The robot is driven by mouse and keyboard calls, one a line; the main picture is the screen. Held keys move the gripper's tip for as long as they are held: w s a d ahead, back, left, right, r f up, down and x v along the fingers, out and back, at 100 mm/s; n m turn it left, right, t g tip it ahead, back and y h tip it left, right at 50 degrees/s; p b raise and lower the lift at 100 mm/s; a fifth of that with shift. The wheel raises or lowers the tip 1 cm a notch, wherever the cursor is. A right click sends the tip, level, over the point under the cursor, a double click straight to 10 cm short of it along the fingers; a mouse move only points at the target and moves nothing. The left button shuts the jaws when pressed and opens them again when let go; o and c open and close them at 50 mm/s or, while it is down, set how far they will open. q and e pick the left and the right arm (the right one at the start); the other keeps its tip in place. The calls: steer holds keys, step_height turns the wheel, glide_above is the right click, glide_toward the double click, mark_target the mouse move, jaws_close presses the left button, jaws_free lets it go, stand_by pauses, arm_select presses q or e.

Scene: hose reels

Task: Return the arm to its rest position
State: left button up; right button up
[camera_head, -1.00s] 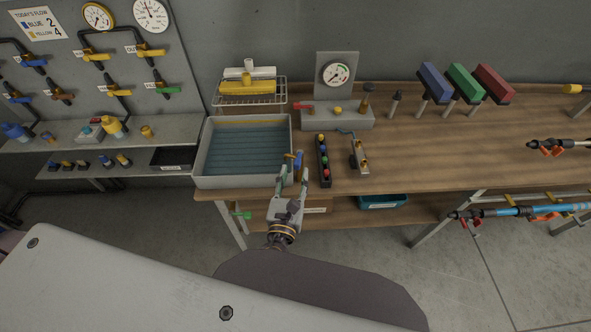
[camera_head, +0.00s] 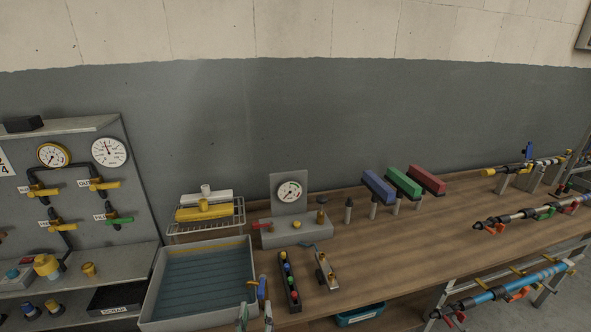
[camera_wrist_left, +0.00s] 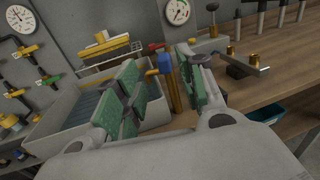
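My left gripper (camera_head: 255,318) shows only by its fingertips at the bottom edge of the head view, near the front right corner of the grey tray (camera_head: 152,302). In the left wrist view, the gripper (camera_wrist_left: 160,92) has its green-padded fingers apart. Beyond the gap between them stands a blue-topped fitting (camera_wrist_left: 165,62) with brass-coloured parts, seemingly not gripped; the same blue piece (camera_head: 262,288) shows at the tray's corner in the head view. The rest of my left arm is out of the head view. My right gripper is not in view.
On the workbench (camera_head: 400,240) stand a gauge stand (camera_head: 290,195), a black strip with coloured balls (camera_head: 288,280) and blue, green and red blocks on posts. A yellow-and-white item lies on a wire rack (camera_head: 207,228). A valve board (camera_head: 75,170) is at left.

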arm_select(q)
steer(key=s+a+f+n+g+y, duration=0.1)
steer(key=a+f+n+g+y, duration=0.1)
steer(key=a+f+n+g, duration=0.65)
steer(key=s+a+n+g+y, duration=0.15)
steer(key=a+n, duration=0.35)
steer(key=n, duration=0.9)
steer(key=s+d+f+n+g+h, duration=0.25)
steer(key=s+n+g+h, duration=0.35)
steer(key=n, duration=0.5)
steer(key=s+f+y, duration=0.1)
steer(key=s+f, duration=0.1)
steer(key=f, duration=1.4)
steer(key=s+f, duration=0.2)
steer(key=f, duration=1.5)
steer(key=s+a+f, duration=0.2)
steer(key=s+f, duration=0.8)
steer(key=s, duration=0.1)
steer(key=s+a+f+m, duration=0.1)
steer(key=s+a+f, duration=0.1)
steer(key=s+f, duration=0.8)
steer(key=shift+s+a+g, duration=0.2)
steer(key=shift+s+g, duration=0.2)
steer(key=shift+s, duration=0.25)
